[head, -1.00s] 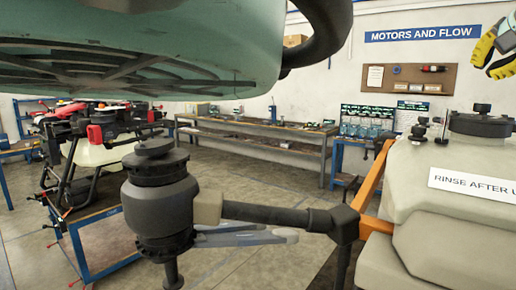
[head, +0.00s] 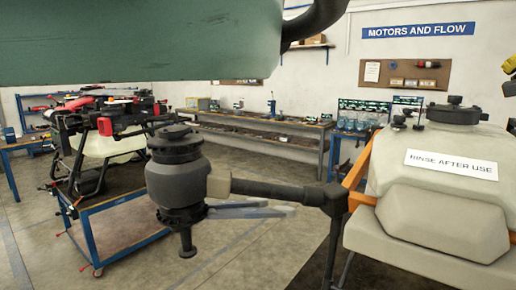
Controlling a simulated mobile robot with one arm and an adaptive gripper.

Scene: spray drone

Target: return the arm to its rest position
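A yellow and black piece (head: 510,75), which looks like part of my gripper, shows at the right edge in the head view, above the spray drone. It is cut off by the frame, so I cannot see its fingertips or whether it holds anything. The spray drone's pale tank (head: 440,215), with a "RINSE AFTER USE" label, stands at the right. Its dark arm (head: 270,190) reaches left and ends in a grey motor and nozzle unit (head: 178,187), upright above the floor. My gripper appears apart from the tank.
Another drone (head: 105,140), with a white tank and red parts, stands on a blue-framed cart (head: 122,240) at left. A workbench (head: 250,122) runs along the back wall. A pegboard (head: 404,75) hangs under the "MOTORS AND FLOW" sign. Open floor lies between cart and bench.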

